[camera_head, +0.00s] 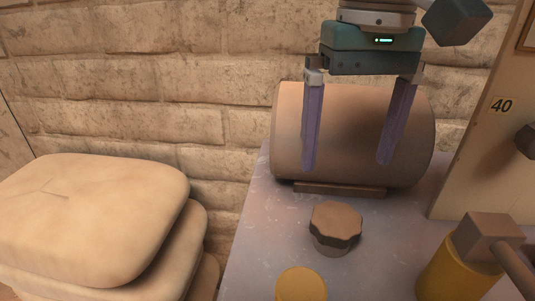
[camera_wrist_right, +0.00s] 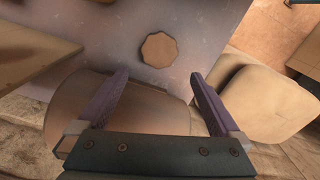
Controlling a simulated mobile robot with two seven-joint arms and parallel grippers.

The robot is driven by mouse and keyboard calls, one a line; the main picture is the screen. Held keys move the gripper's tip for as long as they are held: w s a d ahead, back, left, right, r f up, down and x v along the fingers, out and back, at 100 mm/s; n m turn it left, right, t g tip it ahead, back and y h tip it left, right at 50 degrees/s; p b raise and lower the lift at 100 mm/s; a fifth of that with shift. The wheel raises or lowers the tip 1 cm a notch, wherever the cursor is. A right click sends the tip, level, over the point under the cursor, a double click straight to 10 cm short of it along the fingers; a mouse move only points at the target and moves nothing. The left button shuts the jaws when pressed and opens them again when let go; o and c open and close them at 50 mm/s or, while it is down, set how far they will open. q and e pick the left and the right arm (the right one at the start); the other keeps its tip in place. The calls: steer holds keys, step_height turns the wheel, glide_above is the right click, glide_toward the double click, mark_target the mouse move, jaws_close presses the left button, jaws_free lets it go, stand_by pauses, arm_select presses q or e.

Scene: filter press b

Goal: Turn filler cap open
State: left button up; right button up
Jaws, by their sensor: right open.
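The filler cap is a brown, scalloped knob (camera_head: 336,224) on the grey top of the machine, in front of the brown cylinder. It also shows in the right wrist view (camera_wrist_right: 159,49), ahead of the fingers. My right gripper (camera_head: 347,165) is open and empty, its purple fingers pointing down and wide apart in front of the cylinder. In the right wrist view the right gripper (camera_wrist_right: 160,75) is apart from the cap, which lies beyond and between the two fingertips. My left gripper is not in either view.
The brown cylinder (camera_head: 290,135) lies on the grey top (camera_head: 247,245) behind the cap. A yellow round part (camera_head: 301,285) and a yellow cylinder with a brown handle (camera_head: 450,270) stand in front. Stacked sacks (camera_head: 90,215) are at left. A panel marked 40 (camera_head: 475,150) stands at right.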

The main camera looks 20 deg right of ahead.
mark_target(336, 212)
steer(key=shift+d+f, duration=0.2)
steer(key=shift+f, duration=0.2)
step_height(336, 212, down, 9)
steer(key=shift+w+a+f+b, duration=0.1)
steer(key=shift+b, duration=0.8)
